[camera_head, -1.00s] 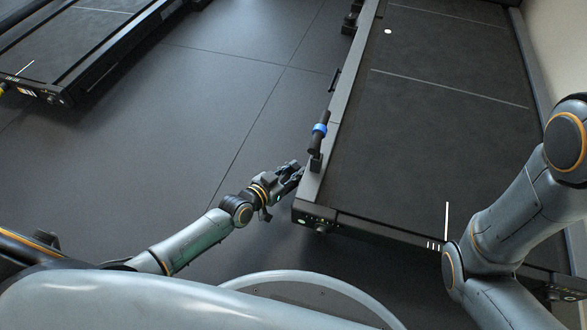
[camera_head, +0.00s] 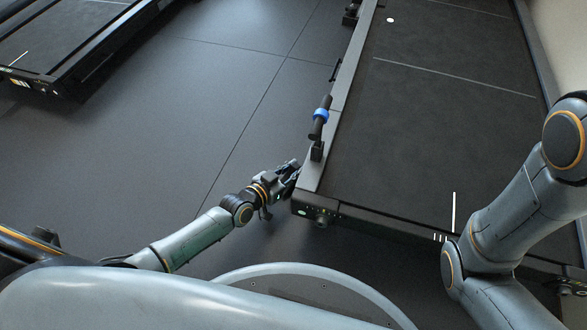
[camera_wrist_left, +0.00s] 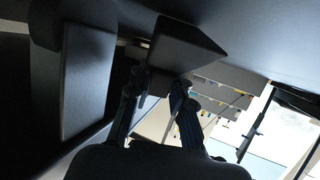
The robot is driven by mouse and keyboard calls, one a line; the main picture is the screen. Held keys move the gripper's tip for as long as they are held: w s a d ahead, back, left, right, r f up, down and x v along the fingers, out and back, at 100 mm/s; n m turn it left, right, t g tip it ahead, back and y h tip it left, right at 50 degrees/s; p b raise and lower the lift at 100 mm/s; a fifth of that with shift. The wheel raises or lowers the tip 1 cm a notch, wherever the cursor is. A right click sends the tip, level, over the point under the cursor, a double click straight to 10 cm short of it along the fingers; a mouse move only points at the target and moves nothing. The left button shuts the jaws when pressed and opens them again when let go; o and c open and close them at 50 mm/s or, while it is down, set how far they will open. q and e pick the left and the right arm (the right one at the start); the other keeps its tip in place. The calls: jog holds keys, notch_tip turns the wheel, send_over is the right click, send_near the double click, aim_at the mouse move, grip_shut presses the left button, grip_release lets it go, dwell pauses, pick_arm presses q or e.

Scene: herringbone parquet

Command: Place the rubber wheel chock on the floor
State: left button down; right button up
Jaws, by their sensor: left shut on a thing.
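My left gripper (camera_head: 290,172) is low over the floor, beside the near left corner of a long black treadmill-like platform (camera_head: 430,120). In the left wrist view, its fingers (camera_wrist_left: 160,100) are shut on a dark, wedge-like block, the rubber wheel chock (camera_wrist_left: 187,45). The chock sits at the fingertips. In the head view I cannot make the chock out apart from the dark gripper. The dark tiled floor (camera_head: 225,110) lies to the left of the gripper. My right arm comes in at the right, over the platform; its gripper is out of view.
A dark upright bar with a blue ring (camera_head: 321,115) stands on the platform's left edge, close to the gripper. A second similar platform (camera_head: 70,40) is at the upper left. The floor between the two platforms is clear. A pale wall is at the upper right.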

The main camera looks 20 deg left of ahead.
pick_arm(q)
jog(key=shift+f, duration=0.25)
jog(key=c, duration=0.8)
grip_release()
jog(key=shift+r, duration=0.2)
notch_tip(320, 180, up, 6)
jog(key=p, duration=0.6)
jog(key=shift+f, duration=0.15)
jog(key=shift+s, duration=0.15)
jog(key=v, duration=1.1)
jog(key=shift+s+a+r, duration=0.2)
jog(key=shift+s+r, duration=0.05)
jog(key=shift+s, duration=0.05)
